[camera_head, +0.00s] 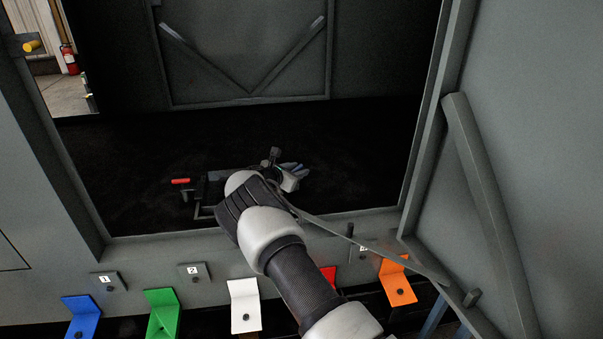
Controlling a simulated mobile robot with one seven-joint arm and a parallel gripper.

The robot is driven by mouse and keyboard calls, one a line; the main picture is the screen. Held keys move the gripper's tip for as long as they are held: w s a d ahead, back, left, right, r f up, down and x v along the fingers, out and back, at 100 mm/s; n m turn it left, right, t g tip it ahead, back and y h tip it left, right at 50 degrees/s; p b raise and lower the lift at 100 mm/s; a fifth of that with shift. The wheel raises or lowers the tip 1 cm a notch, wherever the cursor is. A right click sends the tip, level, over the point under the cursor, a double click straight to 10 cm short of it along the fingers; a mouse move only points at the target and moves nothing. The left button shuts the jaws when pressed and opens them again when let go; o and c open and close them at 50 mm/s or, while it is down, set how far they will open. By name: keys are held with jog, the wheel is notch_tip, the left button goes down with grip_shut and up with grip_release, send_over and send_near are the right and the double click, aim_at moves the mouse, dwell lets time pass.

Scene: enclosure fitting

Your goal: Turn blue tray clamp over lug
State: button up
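My arm reaches through the opening into the dark enclosure. My gripper (290,172) is low over the enclosure floor, at the right end of a dark tray-like frame (197,212). A small blue part (291,166) shows right at the gripper; it may be the blue clamp's handle, but I cannot tell whether the fingers hold it. A red handle (181,181) sticks out at the frame's left end. My wrist and forearm hide much of the frame. No lug can be made out beside the blue part.
Blue (81,312), green (162,312), white (244,304) and orange (397,283) brackets line the front below the sill, with a red one (328,274) partly behind my arm. Numbered plates (109,281) sit above them. An open door (520,150) with a diagonal brace stands at right.

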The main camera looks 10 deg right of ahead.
aim_at(301, 168)
jog(key=shift+b+x, duration=0.4)
jog(key=shift+x, duration=1.15)
grip_shut()
jog(key=shift+w+r+m+h, duration=0.1)
jog(key=shift+r+m+h, duration=0.05)
jog(key=shift+m+h, duration=0.25)
jog(key=shift+m+g+b, duration=0.3)
jog(key=shift+g+b, duration=0.05)
jog(key=shift+g, duration=0.25)
jog(key=shift+d, duration=0.1)
grip_release()
jog(key=shift+h, duration=0.3)
